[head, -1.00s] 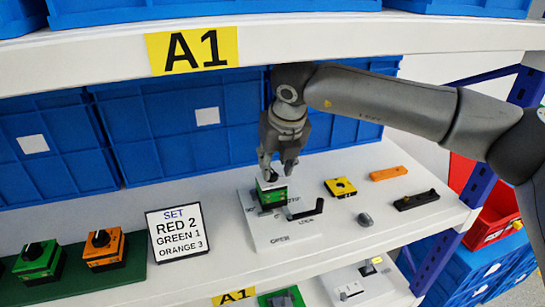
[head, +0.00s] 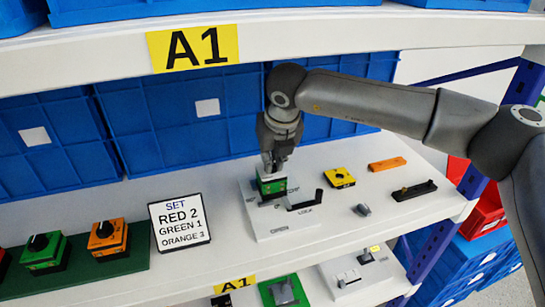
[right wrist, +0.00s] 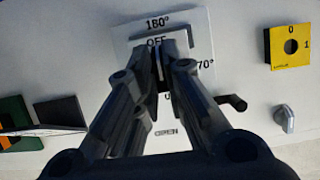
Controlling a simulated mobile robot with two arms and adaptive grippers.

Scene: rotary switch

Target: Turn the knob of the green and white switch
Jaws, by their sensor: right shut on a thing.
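The green and white switch (head: 272,188) stands on a white panel (head: 300,232) on the shelf. In the head view mostly its green side shows. My right gripper (head: 272,168) comes down from above and is shut on the switch's knob, which the fingers hide. In the right wrist view the gripper (right wrist: 161,62) has its fingers close together over the white dial face (right wrist: 203,42), with "180°", "OFF" and part of "70°" readable around them. My left gripper is not in view.
A black lever (head: 306,203) stands just right of the switch. A yellow plate (head: 340,178), a grey knob (head: 363,210), an orange bar (head: 387,164) and a black bar (head: 414,190) lie further right. A sign (head: 180,221) and an orange switch (head: 107,238) stand left. Blue bins (head: 170,120) are behind.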

